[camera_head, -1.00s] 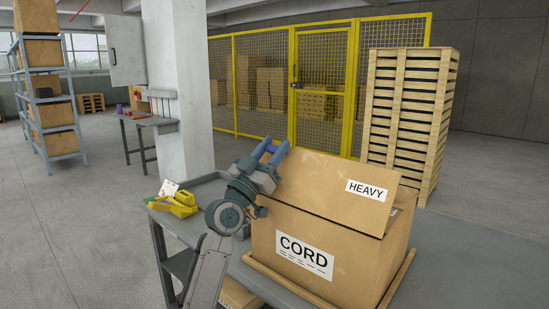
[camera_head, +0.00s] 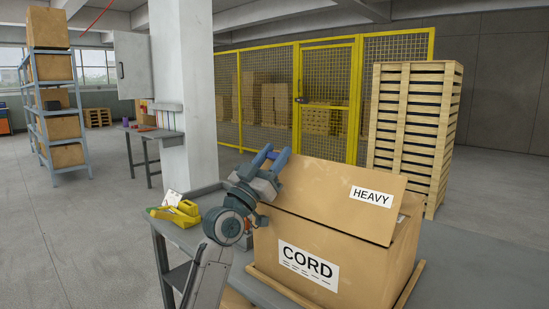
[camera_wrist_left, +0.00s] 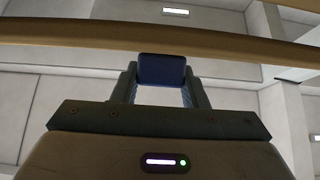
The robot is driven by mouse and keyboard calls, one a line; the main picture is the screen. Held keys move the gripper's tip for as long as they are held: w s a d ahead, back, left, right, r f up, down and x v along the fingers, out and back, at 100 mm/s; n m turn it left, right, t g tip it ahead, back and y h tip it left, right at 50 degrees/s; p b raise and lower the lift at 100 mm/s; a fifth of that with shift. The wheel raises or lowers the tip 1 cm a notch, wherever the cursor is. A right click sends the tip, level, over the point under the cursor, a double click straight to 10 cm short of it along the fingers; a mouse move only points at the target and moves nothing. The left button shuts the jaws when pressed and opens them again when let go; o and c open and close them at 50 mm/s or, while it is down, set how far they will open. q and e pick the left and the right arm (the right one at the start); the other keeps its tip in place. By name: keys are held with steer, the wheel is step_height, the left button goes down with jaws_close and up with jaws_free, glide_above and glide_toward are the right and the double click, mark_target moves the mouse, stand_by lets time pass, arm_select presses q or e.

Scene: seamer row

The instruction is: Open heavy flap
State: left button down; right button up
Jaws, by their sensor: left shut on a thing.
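A large cardboard box (camera_head: 335,283) marked CORD stands on the grey table. The exact contact is partly hidden. In the left wrist view a brown edge of the flap (camera_wrist_left: 60,31) crosses just above the fingers (camera_wrist_left: 162,72). My right gripper is not in view.
A yellow tool (camera_head: 180,212) lies on the table (camera_head: 455,260) left of the box. A wooden rim (camera_head: 285,290) runs around the box's base. A tall pallet stack (camera_head: 415,135) stands behind to the right. A white pillar (camera_head: 182,90) rises behind to the left.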

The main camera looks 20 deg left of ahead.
arm_select(q)
steer(key=shift+s+r, duration=0.1)
steer(key=shift+r, duration=0.05)
stand_by(0.8)
steer(key=c, duration=1.2)
jaws_free()
steer(key=o, duration=0.4)
steer(key=shift+s, duration=0.1)
steer(key=shift+c, duration=0.2)
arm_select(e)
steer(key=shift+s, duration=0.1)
arm_select(q)
steer(key=shift+s+a+f, duration=0.15)
steer(key=shift+s+f, duration=0.1)
steer(key=shift+f, duration=0.15)
steer(key=v, duration=1)
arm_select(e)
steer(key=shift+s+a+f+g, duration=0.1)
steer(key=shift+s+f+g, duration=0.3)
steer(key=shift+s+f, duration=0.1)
